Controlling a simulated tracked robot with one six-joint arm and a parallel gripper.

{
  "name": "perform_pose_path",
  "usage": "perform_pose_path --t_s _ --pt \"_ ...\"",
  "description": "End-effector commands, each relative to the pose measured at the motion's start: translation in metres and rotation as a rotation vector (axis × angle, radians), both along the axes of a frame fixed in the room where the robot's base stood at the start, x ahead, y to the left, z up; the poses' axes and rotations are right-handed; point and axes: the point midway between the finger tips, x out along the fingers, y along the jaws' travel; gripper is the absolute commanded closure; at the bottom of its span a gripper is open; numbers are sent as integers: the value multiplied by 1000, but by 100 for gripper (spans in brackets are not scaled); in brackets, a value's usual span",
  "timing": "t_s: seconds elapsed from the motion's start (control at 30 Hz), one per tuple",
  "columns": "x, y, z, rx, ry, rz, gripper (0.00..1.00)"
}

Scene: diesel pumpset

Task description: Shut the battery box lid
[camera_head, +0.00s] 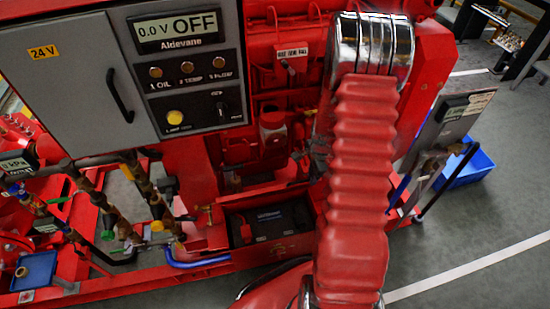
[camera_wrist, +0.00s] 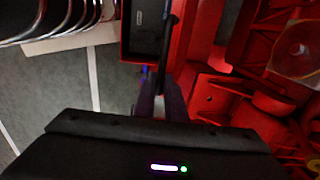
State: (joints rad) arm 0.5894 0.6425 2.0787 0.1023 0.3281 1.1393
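The battery box (camera_head: 283,243) is a red open-topped box low on the pumpset in the head view, with a black battery (camera_head: 268,220) inside. The battery also shows at the top of the wrist view (camera_wrist: 146,28). I cannot clearly make out the lid; my arm covers the right end of the box in the head view. My gripper (camera_wrist: 160,80) shows in the wrist view as two dark, closely spaced fingers beside the box. A dark rod (camera_wrist: 168,42) runs down towards the fingertips. Whether they grip it is unclear. The gripper is hidden in the head view.
A grey control panel (camera_head: 65,75) hangs above and left of the box. Pipes with valves (camera_head: 110,210) stand at the left, and a blue hose (camera_head: 195,263) runs near the box. A blue bin (camera_head: 470,167) sits on the floor at right. The floor at lower right is clear.

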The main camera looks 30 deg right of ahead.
Motion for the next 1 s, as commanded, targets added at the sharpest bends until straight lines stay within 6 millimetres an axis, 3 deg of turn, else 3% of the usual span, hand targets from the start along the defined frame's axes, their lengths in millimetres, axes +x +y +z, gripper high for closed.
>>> perform_pose_path --t_s 0.3,0.57,1.0 --pt "0 0 0 -1 -1 -1 69" --pt "0 0 2 -1 -2 0 69" --pt "-7 1 35 -2 -3 0 69"
